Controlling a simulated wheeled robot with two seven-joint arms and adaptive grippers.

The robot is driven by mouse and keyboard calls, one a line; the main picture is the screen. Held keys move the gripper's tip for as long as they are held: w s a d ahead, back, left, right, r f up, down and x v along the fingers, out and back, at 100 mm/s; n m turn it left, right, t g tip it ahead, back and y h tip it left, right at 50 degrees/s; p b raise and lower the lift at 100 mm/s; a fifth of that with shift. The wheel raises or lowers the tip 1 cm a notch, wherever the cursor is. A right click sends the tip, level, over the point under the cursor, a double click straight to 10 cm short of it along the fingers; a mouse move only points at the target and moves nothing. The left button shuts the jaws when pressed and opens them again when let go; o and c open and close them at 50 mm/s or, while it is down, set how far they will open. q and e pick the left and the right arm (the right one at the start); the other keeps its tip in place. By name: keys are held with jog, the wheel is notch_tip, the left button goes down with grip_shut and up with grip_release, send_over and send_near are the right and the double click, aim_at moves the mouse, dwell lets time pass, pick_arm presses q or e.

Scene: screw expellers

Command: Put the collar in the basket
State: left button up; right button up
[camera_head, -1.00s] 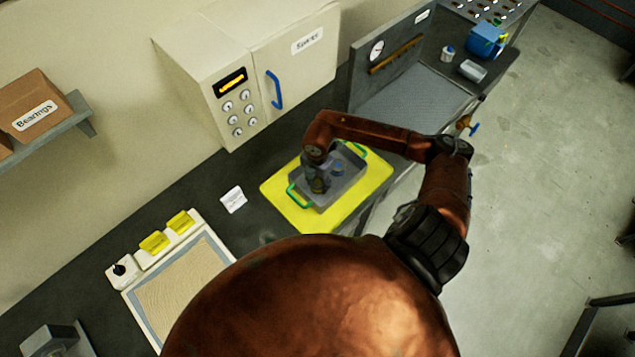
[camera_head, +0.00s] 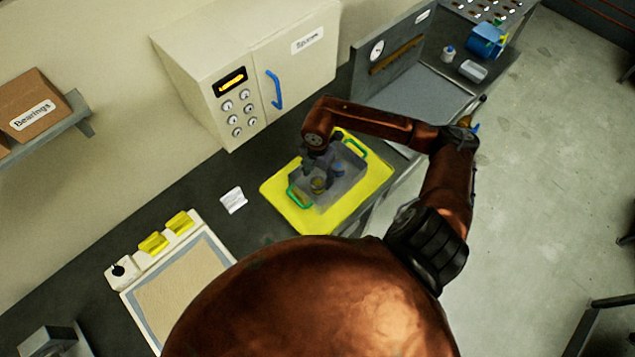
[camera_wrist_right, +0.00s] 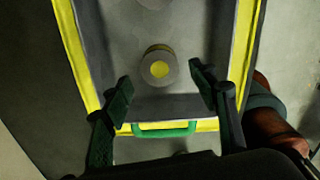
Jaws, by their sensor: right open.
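The basket (camera_head: 345,190) is a grey rectangular tray with green end handles, also in the right wrist view (camera_wrist_right: 100,60). A round grey-brown piece with a yellow centre, which looks like the collar (camera_head: 318,185), stands on the basket floor near one handle. It shows in the right wrist view (camera_wrist_right: 159,69) beyond and between the fingertips, apart from both. My right gripper (camera_head: 319,165) is above that end of the basket, open and empty, its dark fingers (camera_wrist_right: 164,82) spread in the wrist view. My left gripper is out of sight.
The basket sits on a yellow mat (camera_head: 373,190) on the dark bench. Inside is also a small blue item (camera_head: 338,169). A white card (camera_head: 233,200), a framed sandy panel (camera_head: 185,290) and a white cabinet (camera_head: 250,75) stand nearby. A blue bin (camera_head: 485,40) is farther back.

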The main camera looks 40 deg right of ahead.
aim_at(318, 183)
notch_tip(318, 183, up, 7)
jog(key=shift+b, duration=0.35)
